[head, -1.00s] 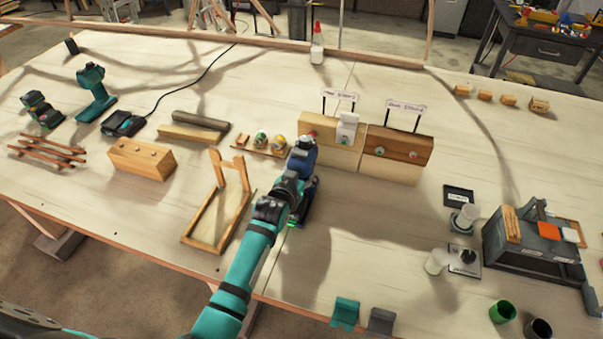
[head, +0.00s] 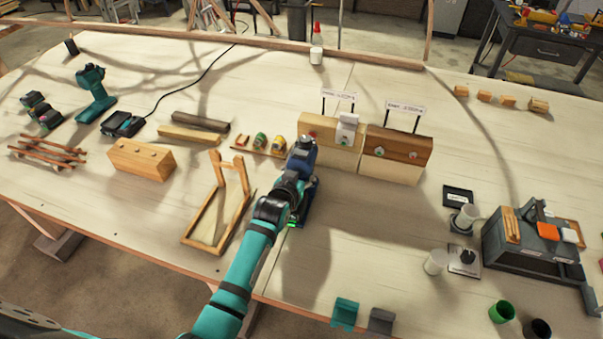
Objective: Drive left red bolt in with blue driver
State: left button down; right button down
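The blue driver (head: 302,152) stands upright, its dark foot (head: 306,206) low near the table. My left gripper (head: 290,188) is at the driver's grip and seems shut on it; its fingers are hard to make out. The driver's nose is at the left end of the left wooden block (head: 318,125), which carries a sign and a white piece (head: 347,127). The driver hides that end, so I cannot see a red bolt there or whether the nose touches one. The right block (head: 398,145) shows two small bolt heads. My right gripper is not in view.
A wooden frame stand (head: 217,212) is close left of my arm. A small rack with coloured pieces (head: 260,143) is just left of the driver. A teal drill (head: 95,92) stands far left. A grey station (head: 530,245) and cups are at right.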

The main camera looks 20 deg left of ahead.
aim_at(297, 170)
pick_arm(q)
jog(key=shift+w+r, duration=0.1)
jog(key=shift+r, duration=0.3)
jog(key=shift+s+p, duration=0.6)
jog(key=shift+p, duration=0.1)
jog(key=shift+s+p, duration=0.65)
jog(key=shift+s, duration=0.25)
jog(key=shift+r+p, duration=2)
jog(key=shift+p, duration=0.1)
